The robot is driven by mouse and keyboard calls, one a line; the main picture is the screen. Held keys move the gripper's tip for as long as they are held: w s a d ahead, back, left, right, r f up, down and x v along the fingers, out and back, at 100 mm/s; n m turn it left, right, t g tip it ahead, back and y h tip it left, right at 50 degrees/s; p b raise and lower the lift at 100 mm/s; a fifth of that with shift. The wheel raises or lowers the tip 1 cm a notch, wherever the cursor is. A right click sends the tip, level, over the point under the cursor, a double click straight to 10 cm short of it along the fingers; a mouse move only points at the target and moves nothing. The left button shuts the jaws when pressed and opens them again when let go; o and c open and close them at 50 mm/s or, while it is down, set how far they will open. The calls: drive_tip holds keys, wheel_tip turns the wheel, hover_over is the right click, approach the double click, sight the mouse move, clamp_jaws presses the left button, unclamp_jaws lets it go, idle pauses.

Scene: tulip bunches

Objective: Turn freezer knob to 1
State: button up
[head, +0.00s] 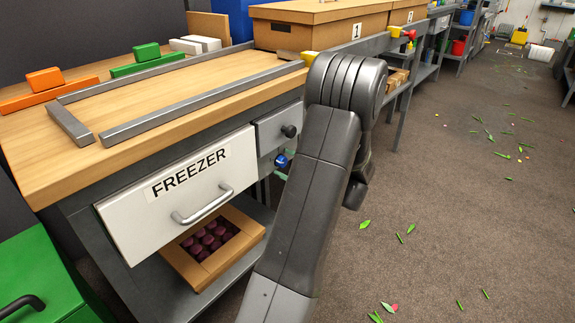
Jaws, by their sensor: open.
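A white drawer front labelled FREEZER (188,174) with a metal bar handle is set under the wooden bench top at the left. To its right is a grey panel (275,127) with a dark round knob (289,131). A blue round knob (281,161) sits just below that panel. I cannot tell which knob is the freezer's, and no dial numbers or pointer can be read. My arm (318,165) rises in front of the bench, right of both knobs. My gripper does not show; the arm may hide it.
The bench top (215,80) carries grey rails, an orange block (45,85) and a green block (147,58). A cardboard box (315,28) stands behind. A green cabinet (40,275) is at lower left. The floor (460,210) at right is open, with scattered leaves.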

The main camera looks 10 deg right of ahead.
drive_tip(key=p+v, duration=0.3)
drive_tip(key=v, duration=1)
drive_tip(key=shift+s+d, duration=0.25)
drive_tip(key=shift+s, duration=0.05)
drive_tip(key=b+x, duration=0.3)
drive_tip(key=x, duration=1)
drive_tip(key=shift+w+a, duration=0.3)
drive_tip(key=shift+w, duration=0.05)
drive_tip(key=shift+s, duration=0.1)
